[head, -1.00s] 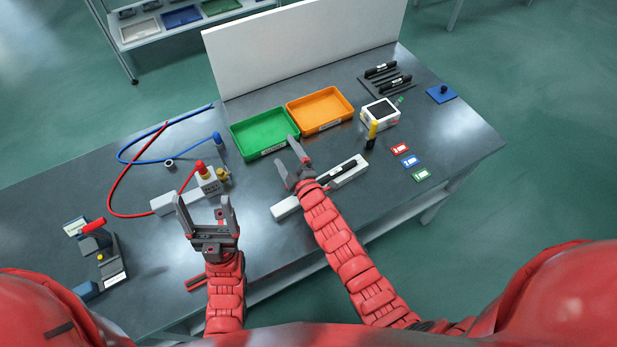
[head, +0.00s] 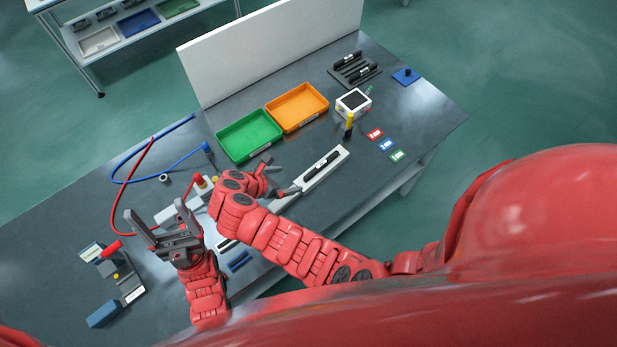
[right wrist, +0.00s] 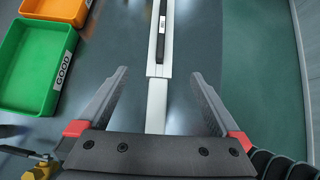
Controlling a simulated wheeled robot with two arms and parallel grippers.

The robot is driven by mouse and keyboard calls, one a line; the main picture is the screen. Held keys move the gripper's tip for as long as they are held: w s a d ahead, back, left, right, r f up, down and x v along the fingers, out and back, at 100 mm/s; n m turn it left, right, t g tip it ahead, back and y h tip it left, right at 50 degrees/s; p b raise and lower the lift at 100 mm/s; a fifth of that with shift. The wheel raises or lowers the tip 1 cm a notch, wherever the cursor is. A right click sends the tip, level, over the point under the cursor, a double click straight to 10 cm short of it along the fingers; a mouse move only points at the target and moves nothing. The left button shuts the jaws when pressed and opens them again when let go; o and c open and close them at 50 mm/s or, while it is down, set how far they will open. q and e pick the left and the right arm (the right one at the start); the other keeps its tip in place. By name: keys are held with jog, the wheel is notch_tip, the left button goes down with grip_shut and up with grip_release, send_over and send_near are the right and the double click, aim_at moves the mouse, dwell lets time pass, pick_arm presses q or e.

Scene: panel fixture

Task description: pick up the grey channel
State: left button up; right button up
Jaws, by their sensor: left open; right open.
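The grey channel (head: 325,166) is a long, pale bar lying on the dark table, with a black labelled strip in its middle. Its near end is partly hidden by my right arm in the head view. In the right wrist view the channel (right wrist: 157,100) runs away from me, between my open fingers. My right gripper (head: 279,178) is open at the channel's near part, empty; it also shows in the right wrist view (right wrist: 159,74). I cannot tell its height over the channel. My left gripper (head: 160,211) is open and empty, left of the channel.
A green bin (head: 222,143) and an orange bin (head: 325,108) stand behind the channel, before a white panel (head: 270,50). A yellow-handled tool (head: 349,122), a white box (head: 354,101) and coloured cards (head: 386,145) lie right. Cables (head: 116,190) and a red-handled fixture (head: 125,275) are left.

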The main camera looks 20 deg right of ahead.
jog(key=b+x, duration=0.4)
jog(key=x, duration=0.4)
jog(key=shift+f, duration=0.35)
jog(key=shift+w+d+f+b, duration=0.25)
jog(key=shift+d+f+b, duration=0.15)
jog(key=shift+d, duration=0.1)
jog(key=b+x, duration=0.3)
jog(key=x, duration=0.2)
jog(key=shift+s+a+f, duration=0.1)
jog(key=shift+s, duration=0.1)
jog(key=shift+w+b, duration=0.1)
jog(key=shift+b, duration=0.2)
jog(key=shift+c, duration=1.1)
grip_shut()
